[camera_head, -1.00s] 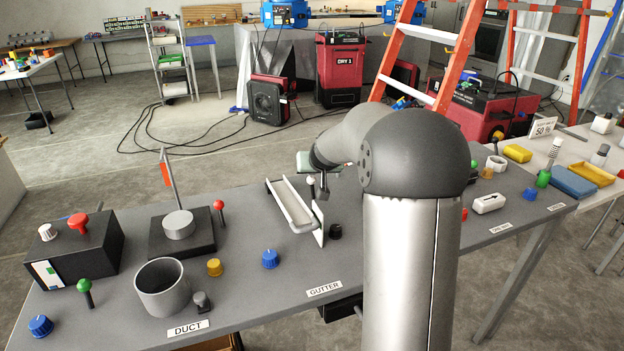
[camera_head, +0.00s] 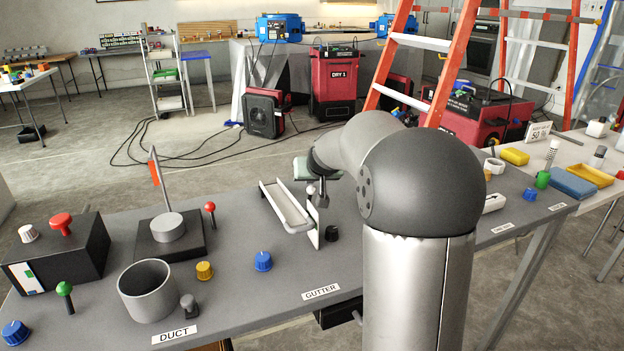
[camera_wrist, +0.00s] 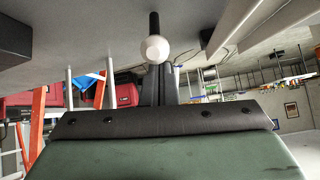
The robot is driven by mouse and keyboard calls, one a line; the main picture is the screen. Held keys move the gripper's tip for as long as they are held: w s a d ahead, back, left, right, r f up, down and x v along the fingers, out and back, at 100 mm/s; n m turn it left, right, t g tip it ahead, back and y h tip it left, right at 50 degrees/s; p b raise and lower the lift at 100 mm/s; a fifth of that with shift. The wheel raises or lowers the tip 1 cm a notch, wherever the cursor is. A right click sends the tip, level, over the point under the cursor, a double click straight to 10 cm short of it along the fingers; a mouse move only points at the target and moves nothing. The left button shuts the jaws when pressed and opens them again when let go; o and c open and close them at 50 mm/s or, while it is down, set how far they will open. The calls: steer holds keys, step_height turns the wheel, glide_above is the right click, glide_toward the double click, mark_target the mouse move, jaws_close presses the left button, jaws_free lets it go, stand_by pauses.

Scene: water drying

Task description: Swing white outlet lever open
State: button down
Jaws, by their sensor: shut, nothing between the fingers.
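The white outlet lever shows as a white ball knob (camera_wrist: 154,48) on a black stem in the wrist view, which looks upside down. The knob is right at my gripper's fingertips (camera_wrist: 158,72), overlapping them in the picture. I cannot tell whether they touch. In the head view the small white knob (camera_head: 311,189) is beside the white gutter (camera_head: 284,207), close to my gripper (camera_head: 322,199). The fingers are shut and empty. My arm hides part of the area behind.
A black knob (camera_head: 332,234) stands by the gutter's near end. A red-ball lever (camera_head: 210,208), blue knob (camera_head: 263,261), yellow knob (camera_head: 204,271) and grey duct cup (camera_head: 147,291) are to the left.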

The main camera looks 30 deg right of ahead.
steer(key=shift+w+f, duration=0.2)
steer(key=shift+w, duration=0.1)
step_height(320, 180, up, 4)
steer(key=w+p, duration=0.2)
steer(key=p, duration=0.2)
steer(key=s+b, duration=0.3)
steer(key=s, duration=0.7)
steer(key=shift+s+a+r, duration=0.15)
steer(key=shift+a+r, duration=0.1)
steer(key=shift+r, duration=0.1)
